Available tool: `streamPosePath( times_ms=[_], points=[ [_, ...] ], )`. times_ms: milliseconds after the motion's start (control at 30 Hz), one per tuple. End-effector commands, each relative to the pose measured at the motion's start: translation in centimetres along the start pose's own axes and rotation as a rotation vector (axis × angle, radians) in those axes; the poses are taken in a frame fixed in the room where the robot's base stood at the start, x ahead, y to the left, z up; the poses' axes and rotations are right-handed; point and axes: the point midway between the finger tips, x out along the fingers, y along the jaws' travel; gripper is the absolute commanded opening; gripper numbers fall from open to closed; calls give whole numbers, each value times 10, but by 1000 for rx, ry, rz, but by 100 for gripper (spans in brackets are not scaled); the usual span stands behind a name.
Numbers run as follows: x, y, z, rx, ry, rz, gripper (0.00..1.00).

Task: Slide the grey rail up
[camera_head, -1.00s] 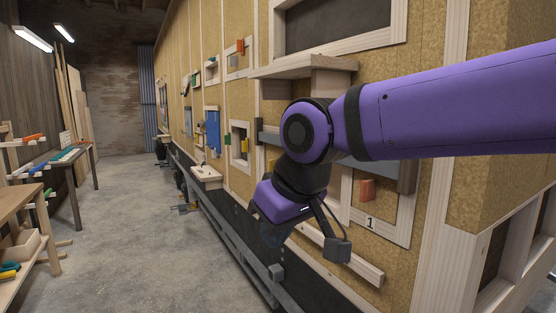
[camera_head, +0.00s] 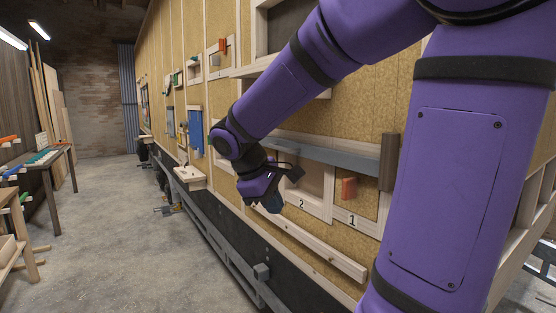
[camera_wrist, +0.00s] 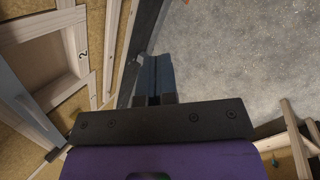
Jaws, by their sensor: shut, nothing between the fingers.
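The grey rail (camera_head: 335,155) is a long bar lying along the wall above the framed panels marked 2 and 1. Its right end meets a dark upright post (camera_head: 389,160). Its left part is hidden behind my arm. It also shows as a grey-blue bar (camera_wrist: 22,110) at the left edge of the wrist view. My gripper (camera_head: 275,206) points downward in front of the wall, below the rail and just left of panel 2. In the wrist view its fingers (camera_wrist: 154,98) are together and empty, apart from the rail.
Panel 2 (camera_head: 318,212) and panel 1, with an orange block (camera_head: 349,188), are beside my gripper. A wooden ledge (camera_head: 310,245) runs beneath them. A small shelf (camera_head: 190,178) juts out to the left.

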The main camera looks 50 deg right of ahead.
Motion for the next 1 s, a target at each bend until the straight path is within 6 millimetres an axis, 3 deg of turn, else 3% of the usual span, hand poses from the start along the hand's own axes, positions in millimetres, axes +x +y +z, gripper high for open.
streamPosePath(
  times_ms=[300,600,800,1000],
  points=[
    [42,77,-42,-227,-401,207,0],
    [71,140,-88,-439,-798,418,0],
    [85,172,-129,-575,-1072,573,0],
    [96,190,-173,-687,-1315,727,0]
  ],
)
